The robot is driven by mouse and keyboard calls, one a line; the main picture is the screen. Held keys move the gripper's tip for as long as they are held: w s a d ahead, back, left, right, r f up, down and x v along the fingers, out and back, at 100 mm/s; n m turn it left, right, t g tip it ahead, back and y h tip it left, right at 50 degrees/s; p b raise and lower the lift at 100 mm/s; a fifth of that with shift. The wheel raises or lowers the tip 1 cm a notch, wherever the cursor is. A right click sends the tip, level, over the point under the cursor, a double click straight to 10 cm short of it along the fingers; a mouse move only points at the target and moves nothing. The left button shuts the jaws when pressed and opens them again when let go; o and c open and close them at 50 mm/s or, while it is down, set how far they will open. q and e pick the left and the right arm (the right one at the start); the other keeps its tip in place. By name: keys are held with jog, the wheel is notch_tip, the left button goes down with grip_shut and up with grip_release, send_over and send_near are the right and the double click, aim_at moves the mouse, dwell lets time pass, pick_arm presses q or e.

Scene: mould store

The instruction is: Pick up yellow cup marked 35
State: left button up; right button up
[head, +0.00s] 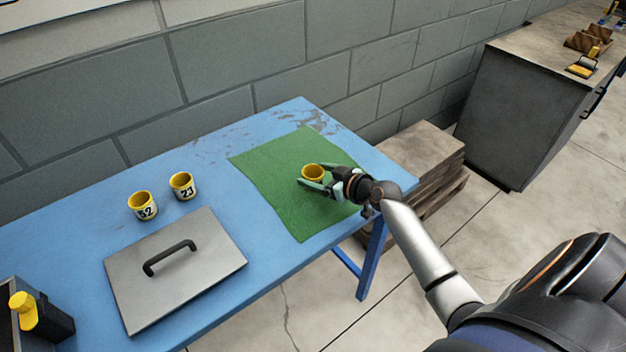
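A yellow cup (313,171) is at the green mat, upright. Its lower front is hidden by my gripper, and no number shows on it. My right gripper (312,176) reaches in from the right with its fingers on either side of this cup; whether they press on it I cannot tell. Two other yellow cups stand at the left of the blue table: one marked 52 (142,206) and one marked 21 (182,186). My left gripper is not in view.
The green mat (275,187) lies on the blue table (215,155). A grey metal plate with a black handle (205,277) lies in front. A dark holder with a yellow-topped item (28,312) is at bottom left. Wooden pallets (432,150) and a grey cabinet (515,115) stand to the right.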

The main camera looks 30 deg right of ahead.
jog(key=c, duration=1)
jog(key=shift+c, duration=0.2)
